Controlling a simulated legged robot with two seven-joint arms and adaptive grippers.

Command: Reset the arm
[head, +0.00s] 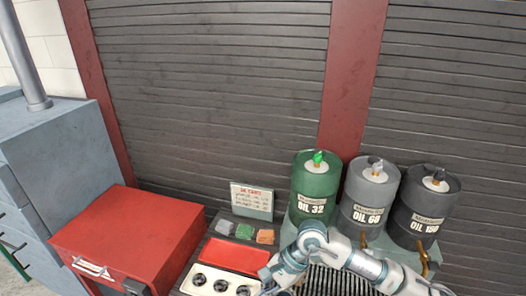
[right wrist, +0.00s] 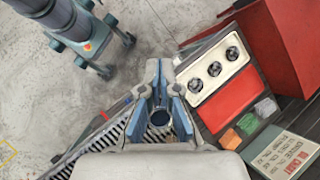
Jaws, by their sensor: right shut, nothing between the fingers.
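My right arm comes in from the right in the head view, bent in front of the oil drums. Its gripper is low in the picture beside the tray (head: 203,267) and mostly cut off by the lower edge. In the right wrist view my right gripper (right wrist: 161,88) is shut and empty, above a slatted grate (right wrist: 108,137). The white panel with three dark round parts (right wrist: 213,69) lies to the right of the fingers, apart from them. My left gripper is not in view.
A green drum (head: 316,187), a grey drum (head: 368,200) and a black drum (head: 423,206) stand at the back right. A red cabinet (head: 130,233) stands left of the tray. A sign (head: 252,201) stands behind coloured blocks (head: 244,231). Grey floor (right wrist: 170,25) shows open.

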